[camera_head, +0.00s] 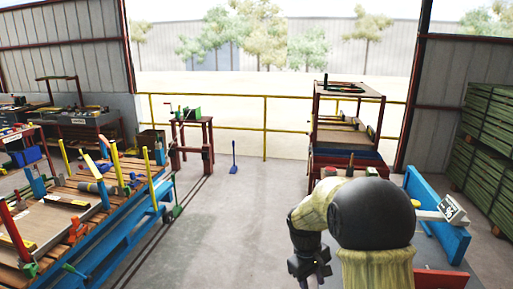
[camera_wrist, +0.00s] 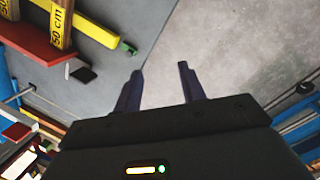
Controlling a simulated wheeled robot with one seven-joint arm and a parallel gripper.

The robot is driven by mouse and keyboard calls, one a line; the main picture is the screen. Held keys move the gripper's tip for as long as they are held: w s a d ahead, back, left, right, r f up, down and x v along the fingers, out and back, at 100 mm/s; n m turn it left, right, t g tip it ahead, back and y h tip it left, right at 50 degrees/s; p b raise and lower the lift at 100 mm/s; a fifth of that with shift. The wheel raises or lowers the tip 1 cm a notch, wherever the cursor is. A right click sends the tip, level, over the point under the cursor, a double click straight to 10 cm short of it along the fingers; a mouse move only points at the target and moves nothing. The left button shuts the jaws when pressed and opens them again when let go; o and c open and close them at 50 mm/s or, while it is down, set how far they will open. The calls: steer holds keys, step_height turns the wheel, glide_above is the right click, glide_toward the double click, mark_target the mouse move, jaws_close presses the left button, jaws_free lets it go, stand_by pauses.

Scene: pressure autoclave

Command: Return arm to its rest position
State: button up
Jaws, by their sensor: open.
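My gripper (camera_wrist: 160,75) shows in the wrist view with its two dark fingers apart and nothing between them. It points over bare grey floor. In the head view, my arm with its yellowish sleeve and black round joint stands at the lower right, and the dark end of the arm hangs at its left side; the fingers are too small to make out there. No autoclave can be made out in either view.
A long blue workbench (camera_head: 125,236) with clamps and tools stands at left. A red rack (camera_head: 345,150) and a blue barrier (camera_head: 436,215) stand near my arm. Green stacked panels (camera_head: 483,140) line the right. A yellow railing (camera_head: 265,125) crosses the back.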

steer(key=s+r+m+t+y, duration=0.1)
steer(key=s+m, duration=0.5)
steer(key=s, duration=1)
steer(key=shift+s+r+t+y, duration=0.35)
steer(key=shift+t+y, duration=0.25)
steer(key=shift+t, duration=0.4)
steer(key=shift+d, duration=0.1)
steer(key=shift+c, duration=0.4)
